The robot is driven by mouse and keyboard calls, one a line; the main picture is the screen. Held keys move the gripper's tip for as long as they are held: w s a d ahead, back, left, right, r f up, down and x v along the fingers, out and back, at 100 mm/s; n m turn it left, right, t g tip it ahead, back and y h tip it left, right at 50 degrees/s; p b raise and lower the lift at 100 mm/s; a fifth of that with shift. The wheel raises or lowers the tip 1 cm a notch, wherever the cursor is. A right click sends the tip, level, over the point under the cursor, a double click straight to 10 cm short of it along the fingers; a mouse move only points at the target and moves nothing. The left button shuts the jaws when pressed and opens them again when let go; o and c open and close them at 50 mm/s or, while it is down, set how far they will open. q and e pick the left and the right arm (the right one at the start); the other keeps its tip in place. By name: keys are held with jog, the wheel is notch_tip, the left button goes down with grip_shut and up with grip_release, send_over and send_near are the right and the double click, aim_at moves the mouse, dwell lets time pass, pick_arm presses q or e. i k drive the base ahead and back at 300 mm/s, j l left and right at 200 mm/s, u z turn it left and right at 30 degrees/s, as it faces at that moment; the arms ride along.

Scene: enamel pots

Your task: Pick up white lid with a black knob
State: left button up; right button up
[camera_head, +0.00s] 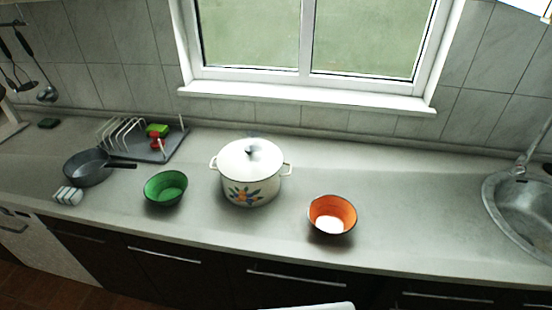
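A white lid (240,157) sits on top of a white enamel pot (236,189) with a flower design, near the middle of the counter. The lid has a dark knob (252,149) at its centre. The pot has a small handle on each side. Neither of my grippers shows in the head view. A white shape at the bottom edge is cut off, and I cannot tell what it is.
A green bowl (166,187) stands left of the pot, an orange bowl (332,214) to its right. A grey pan (86,168) and a dish rack (161,151) are farther left. A sink (522,206) is at the right. Counter between orange bowl and sink is clear.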

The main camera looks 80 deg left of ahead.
aim_at(227, 163)
jog(key=u, duration=3.15)
